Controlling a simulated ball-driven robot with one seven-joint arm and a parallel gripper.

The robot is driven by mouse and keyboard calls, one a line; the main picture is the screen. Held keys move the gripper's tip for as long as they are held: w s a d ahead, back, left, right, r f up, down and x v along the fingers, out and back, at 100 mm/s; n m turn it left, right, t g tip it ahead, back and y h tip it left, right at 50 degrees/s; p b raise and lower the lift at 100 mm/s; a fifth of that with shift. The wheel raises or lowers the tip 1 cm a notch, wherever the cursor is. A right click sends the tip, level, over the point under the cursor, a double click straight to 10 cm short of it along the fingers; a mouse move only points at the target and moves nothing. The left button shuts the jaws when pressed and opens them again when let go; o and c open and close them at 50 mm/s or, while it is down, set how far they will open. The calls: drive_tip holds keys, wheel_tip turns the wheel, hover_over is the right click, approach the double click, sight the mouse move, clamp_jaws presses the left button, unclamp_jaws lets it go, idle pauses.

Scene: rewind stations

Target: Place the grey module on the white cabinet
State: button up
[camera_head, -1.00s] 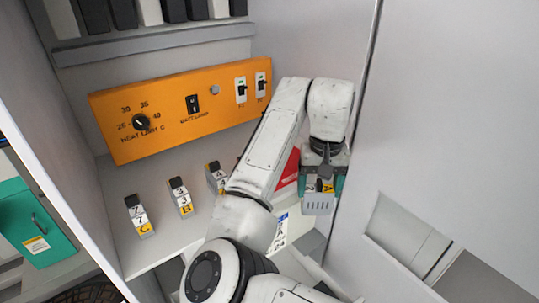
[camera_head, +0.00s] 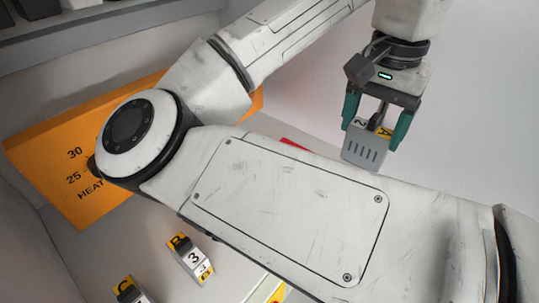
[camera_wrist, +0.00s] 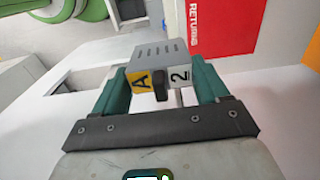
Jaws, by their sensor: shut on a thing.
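The grey module (camera_head: 364,149) is a small slotted block with a yellow "A" label and a white "2" label. My gripper (camera_head: 376,127) is shut on it, with one green finger on each side. It hangs in front of a pale wall at the upper right. In the wrist view the module (camera_wrist: 160,54) sits between the finger ends of my gripper (camera_wrist: 162,80). A white boxy surface (camera_wrist: 20,76) shows at the left there. I cannot tell whether it is the white cabinet.
An orange panel (camera_head: 42,152) stands behind my arm, which covers much of the head view. Modules marked B (camera_head: 191,260) and C (camera_head: 131,291) lie at the lower left. A red lettered panel (camera_wrist: 222,22) and a green rounded thing (camera_wrist: 80,10) show in the wrist view.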

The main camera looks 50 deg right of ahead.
drive_tip(key=w+f, duration=0.4)
drive_tip(key=w+f+p, duration=0.1)
drive_tip(key=w+f, duration=0.3)
drive_tip(key=w, duration=0.1)
drive_tip(key=w+f+p, duration=0.1)
drive_tip(key=w+f, duration=0.3)
drive_tip(key=w, duration=0.1)
drive_tip(key=shift+d+f, duration=0.3)
drive_tip(key=shift+f, duration=0.1)
drive_tip(key=shift+f, duration=0.2)
drive_tip(key=o, duration=1.1)
drive_tip(key=shift+r, duration=0.1)
wheel_tip(320, 180, up, 12)
drive_tip(key=shift+r+b, duration=0.1)
drive_tip(key=shift+b, duration=0.4)
